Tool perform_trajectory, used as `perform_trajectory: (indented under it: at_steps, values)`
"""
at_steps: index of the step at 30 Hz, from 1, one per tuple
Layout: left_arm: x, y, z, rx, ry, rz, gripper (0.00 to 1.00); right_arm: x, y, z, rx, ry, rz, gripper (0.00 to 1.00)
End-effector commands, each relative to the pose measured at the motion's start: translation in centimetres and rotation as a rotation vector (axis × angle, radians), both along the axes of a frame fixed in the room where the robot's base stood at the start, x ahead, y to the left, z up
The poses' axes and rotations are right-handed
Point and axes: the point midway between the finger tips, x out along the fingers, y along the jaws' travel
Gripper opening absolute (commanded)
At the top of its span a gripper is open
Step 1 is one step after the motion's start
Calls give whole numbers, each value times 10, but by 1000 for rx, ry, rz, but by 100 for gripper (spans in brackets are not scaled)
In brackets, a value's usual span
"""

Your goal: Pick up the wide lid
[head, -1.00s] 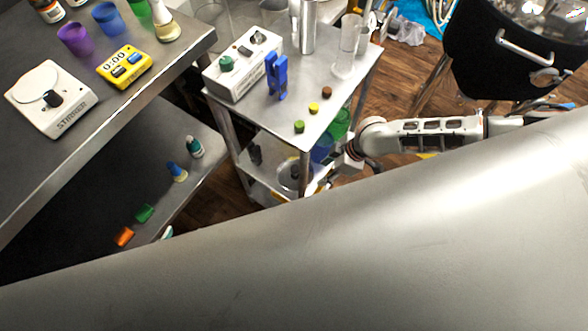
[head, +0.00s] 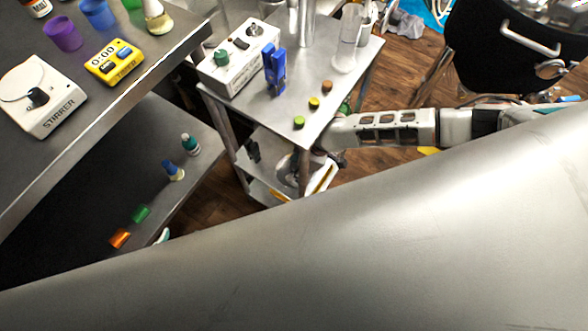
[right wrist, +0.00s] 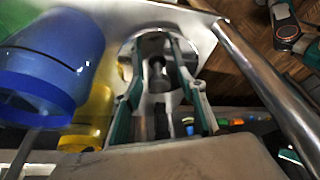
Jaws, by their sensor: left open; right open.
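The wide lid looks to be the round metal disc with a dark knob (right wrist: 158,72) in the right wrist view, on the lower shelf of the steel cart. In the head view a round metal piece (head: 286,170) shows on that shelf, partly covered by the cart top. My right gripper (right wrist: 155,42) is open. Its two fingers reach over the lid, one on each side of the knob; whether they touch it I cannot tell. In the head view my right arm reaches in under the cart top, its hand mostly hidden. My left gripper is not in view.
A blue cup (right wrist: 50,62) and a yellow cup (right wrist: 90,115) stand left of the right gripper. A cart leg (right wrist: 265,80) runs close on its right. The cart top (head: 325,85) lies above, holding a white device (head: 238,60), a blue clamp (head: 275,72) and small caps.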

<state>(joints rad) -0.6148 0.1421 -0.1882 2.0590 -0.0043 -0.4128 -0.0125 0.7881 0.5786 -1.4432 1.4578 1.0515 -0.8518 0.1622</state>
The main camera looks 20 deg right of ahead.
Motion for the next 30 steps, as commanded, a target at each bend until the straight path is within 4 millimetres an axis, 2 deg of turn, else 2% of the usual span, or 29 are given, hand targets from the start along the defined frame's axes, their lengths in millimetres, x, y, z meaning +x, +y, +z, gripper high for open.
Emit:
perform_trajectory:
  at_steps: [5, 6, 10, 11, 21, 27, 30]
  values:
    - [4, -1, 8, -2, -14, 1, 45, 1, 0, 1, 0, -2, 0, 41]
    - [4, -1, 8, -2, -14, 1, 45, 1, 0, 1, 0, -2, 0, 35]
    - [3, -1, 7, -3, -13, 0, 45, 1, 0, 1, 0, -2, 0, 2]
    - [3, 0, 6, -2, -12, 0, 45, 1, 0, 1, 0, -2, 0, 0]
    - [2, 0, 4, -2, -7, 0, 45, 1, 0, 3, 2, -3, 0, 0]
    - [5, -1, 11, -5, -16, 1, 45, 2, 0, 18, 2, -6, 0, 0]
    - [5, -2, 13, -8, -17, 1, 45, -9, -10, 17, 0, -3, -1, 0]
